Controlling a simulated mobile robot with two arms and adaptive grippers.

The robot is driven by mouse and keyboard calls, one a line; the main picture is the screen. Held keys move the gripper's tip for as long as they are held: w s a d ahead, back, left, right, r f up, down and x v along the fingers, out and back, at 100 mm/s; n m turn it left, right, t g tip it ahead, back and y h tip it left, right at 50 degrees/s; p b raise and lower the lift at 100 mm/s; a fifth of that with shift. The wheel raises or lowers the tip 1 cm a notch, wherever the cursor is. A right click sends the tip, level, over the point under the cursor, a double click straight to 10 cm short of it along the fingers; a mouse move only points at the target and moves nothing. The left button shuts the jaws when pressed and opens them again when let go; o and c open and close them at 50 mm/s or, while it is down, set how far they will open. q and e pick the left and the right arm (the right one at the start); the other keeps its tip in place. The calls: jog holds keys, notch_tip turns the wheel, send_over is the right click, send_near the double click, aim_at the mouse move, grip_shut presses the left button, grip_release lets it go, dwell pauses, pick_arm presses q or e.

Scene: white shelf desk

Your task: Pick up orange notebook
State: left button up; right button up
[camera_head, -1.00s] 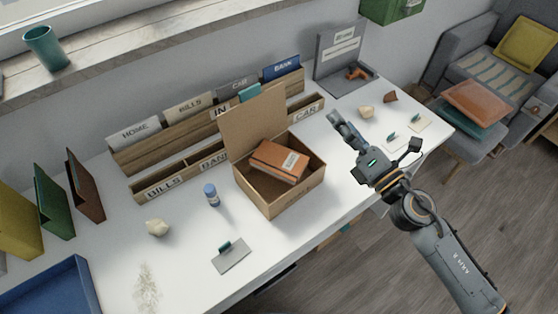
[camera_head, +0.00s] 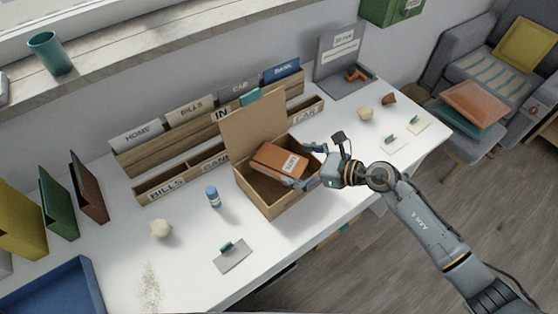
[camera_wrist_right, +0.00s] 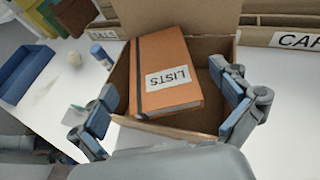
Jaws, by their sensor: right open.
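The orange notebook (camera_head: 276,161) lies tilted in the open cardboard box (camera_head: 269,202) on the white desk. It has a dark elastic band and a white label reading LISTS, clear in the right wrist view (camera_wrist_right: 160,60). My right gripper (camera_head: 303,166) is at the right side of the box, by the notebook's labelled end. In the right wrist view its blue-padded fingers (camera_wrist_right: 168,120) are spread apart, with the notebook ahead between them and the box's near rim (camera_wrist_right: 165,130) below. Nothing is held. My left gripper is not in view.
The box's raised flap (camera_head: 252,125) stands behind the notebook, before the wooden file organizer (camera_head: 165,150). A blue-white bottle (camera_head: 213,197) stands left of the box. A grey card with a clip (camera_head: 232,257) lies in front.

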aim_at(280, 162)
jog(key=p+x, duration=0.1)
jog(key=x, duration=0.4)
jog(key=shift+s+a+p, duration=0.1)
jog(key=shift+p, duration=0.25)
jog(key=shift+a+f, duration=0.15)
jog(key=c, duration=1.3)
jog(key=shift+r, duration=0.55)
jog(key=shift+c, duration=0.2)
notch_tip(280, 162, up, 2)
jog(key=shift+r+b, duration=0.15)
jog(key=shift+b, duration=0.2)
jog(key=s+r, duration=0.1)
jog(key=s+d+r, duration=0.1)
jog(key=r, duration=0.1)
jog(key=s+r, duration=0.1)
jog(key=shift+s+d+r, duration=0.25)
jog(key=shift+s+r, duration=0.15)
jog(key=s+d+r+b, duration=0.1)
jog(key=s+d+r, duration=0.2)
jog(key=s, duration=0.6)
notch_tip(280, 162, up, 2)
jog(key=shift+s, duration=0.2)
